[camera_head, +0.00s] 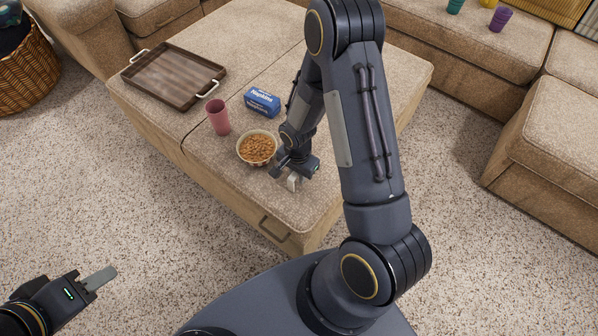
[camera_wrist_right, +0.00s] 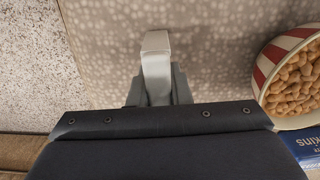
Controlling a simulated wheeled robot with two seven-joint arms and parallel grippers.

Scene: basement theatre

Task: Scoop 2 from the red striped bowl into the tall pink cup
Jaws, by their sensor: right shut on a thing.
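The red striped bowl (camera_head: 243,160) holds brown nut-like pieces and stands on the tan ottoman. It also shows at the right edge of the right wrist view (camera_wrist_right: 262,72). The tall pink cup (camera_head: 218,117) stands upright behind and left of the bowl. My right gripper (camera_head: 291,183) is just right of the bowl, low over the ottoman, pointing down. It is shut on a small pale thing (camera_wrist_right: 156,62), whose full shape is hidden. My left gripper (camera_head: 100,278) is over the carpet at lower left, far from the ottoman; its finger gap does not show.
A blue napkin pack (camera_head: 262,102) lies behind the bowl. A brown tray (camera_head: 172,77) with handles is at the ottoman's back left. The ottoman (camera_head: 200,170) has a bare front strip. Sofas, a wicker basket (camera_head: 28,72) and distant cups (camera_head: 501,18) surround it.

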